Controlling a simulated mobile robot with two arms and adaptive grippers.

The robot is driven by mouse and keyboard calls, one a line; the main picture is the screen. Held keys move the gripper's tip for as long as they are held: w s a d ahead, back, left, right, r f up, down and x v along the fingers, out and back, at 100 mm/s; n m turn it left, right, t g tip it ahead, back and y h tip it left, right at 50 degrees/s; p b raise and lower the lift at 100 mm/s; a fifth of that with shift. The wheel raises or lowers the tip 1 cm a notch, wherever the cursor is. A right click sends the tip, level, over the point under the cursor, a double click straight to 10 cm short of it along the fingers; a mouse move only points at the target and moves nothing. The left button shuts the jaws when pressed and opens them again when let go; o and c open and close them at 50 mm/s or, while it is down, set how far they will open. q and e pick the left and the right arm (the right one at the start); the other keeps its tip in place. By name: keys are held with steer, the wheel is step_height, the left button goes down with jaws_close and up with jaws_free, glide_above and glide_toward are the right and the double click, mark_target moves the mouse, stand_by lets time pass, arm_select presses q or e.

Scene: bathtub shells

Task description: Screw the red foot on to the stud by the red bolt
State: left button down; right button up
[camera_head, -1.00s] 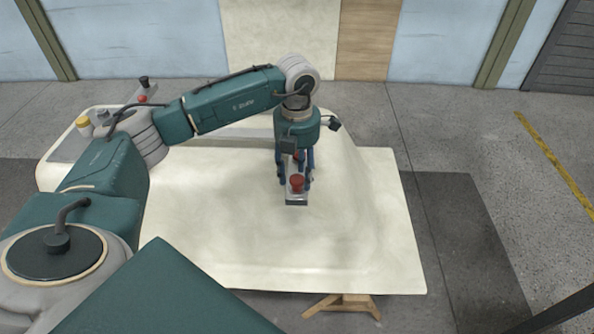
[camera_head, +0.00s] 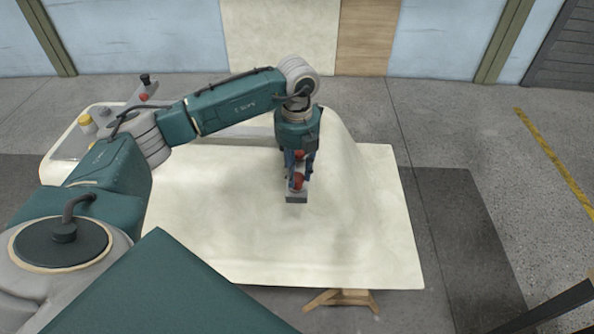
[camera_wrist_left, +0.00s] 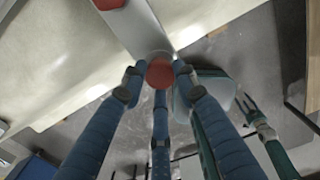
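The red foot (camera_wrist_left: 160,72) is a round red disc between the fingertips of my left gripper (camera_wrist_left: 158,78), over the near end of a grey bar. In the head view the foot (camera_head: 300,155) shows only partly behind the fingers. My left gripper (camera_head: 298,170) points down with its blue fingers close around the foot and looks shut on it. The stud is hidden.
The bar stands on a large cream tub shell (camera_head: 230,240) on a wooden trestle (camera_head: 345,298). At the back left a grey tray (camera_head: 70,147) has a yellow-topped piece (camera_head: 85,121) and a bar with a black knob (camera_head: 145,78). The shell's front is clear.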

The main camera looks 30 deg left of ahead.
arm_select(q)
steer(key=m+b, duration=0.1)
steer(key=m, duration=0.3)
steer(key=shift+f, duration=0.1)
steer(key=m+b, duration=0.2)
steer(key=m, duration=0.4)
steer(key=c, duration=1.3)
jaws_free()
